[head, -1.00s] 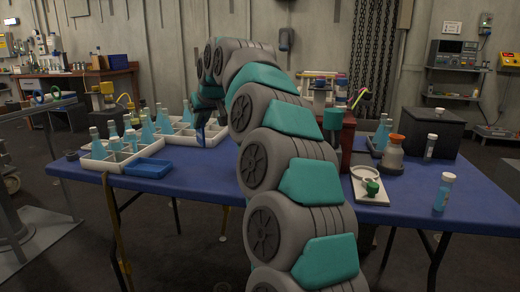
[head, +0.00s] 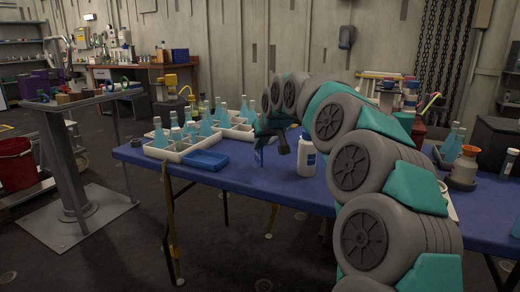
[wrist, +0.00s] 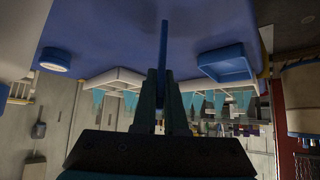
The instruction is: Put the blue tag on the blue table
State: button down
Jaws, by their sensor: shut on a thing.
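My gripper (wrist: 163,72) is shut on the blue tag (wrist: 163,38), a thin blue strip that sticks out past the fingertips in the wrist view. In the head view the blue tag (head: 258,157) hangs below my gripper (head: 262,139), over the blue table (head: 245,182). The table's blue top also fills the upper part of the wrist view (wrist: 110,35). I cannot tell whether the tag's lower end touches the tabletop. The tag is to the right of a blue tray and to the left of a white bottle.
The white bottle (head: 306,155) stands close by on the right. The blue tray (head: 207,161) and a white divided tray (head: 160,152) with several teal flasks are on the left. An orange-topped flask (head: 464,165) stands further right. The front middle of the table is bare.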

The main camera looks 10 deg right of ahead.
jog(key=shift+f, duration=0.85)
jog(key=shift+f, duration=0.2)
jog(key=c, duration=1)
grip_release()
jog(key=shift+r, duration=0.15)
